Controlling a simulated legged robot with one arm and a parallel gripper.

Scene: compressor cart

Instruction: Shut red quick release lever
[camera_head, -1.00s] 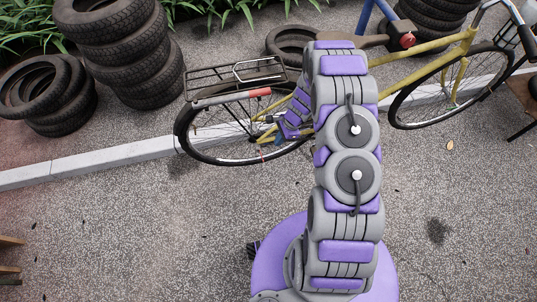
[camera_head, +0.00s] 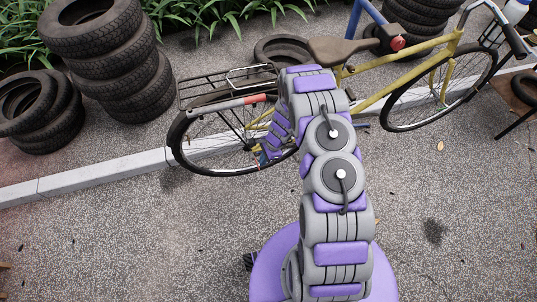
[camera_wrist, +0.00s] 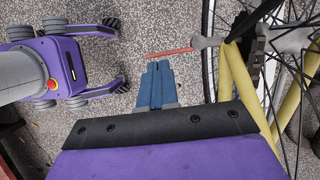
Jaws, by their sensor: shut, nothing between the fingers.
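The red lever (camera_wrist: 168,53) shows in the wrist view as a thin red bar with a grey metal end (camera_wrist: 205,42) at the bicycle's rear axle. It points out to the left, away from the wheel. My gripper (camera_wrist: 157,64) has its blue fingers together with nothing between them. The fingertips lie just below the red bar in the picture; I cannot tell whether they touch it. In the head view my gripper is low beside the rear wheel (camera_head: 184,150), largely hidden by my arm, and the lever is too small to make out surely.
The yellow bicycle frame (camera_wrist: 239,85) and spokes stand close to the right of my fingers. A rear rack (camera_head: 205,90) is above the wheel. Stacked tires (camera_head: 105,55) stand at the left, a kerb (camera_head: 90,180) runs behind, and the front pavement (camera_head: 130,245) is clear.

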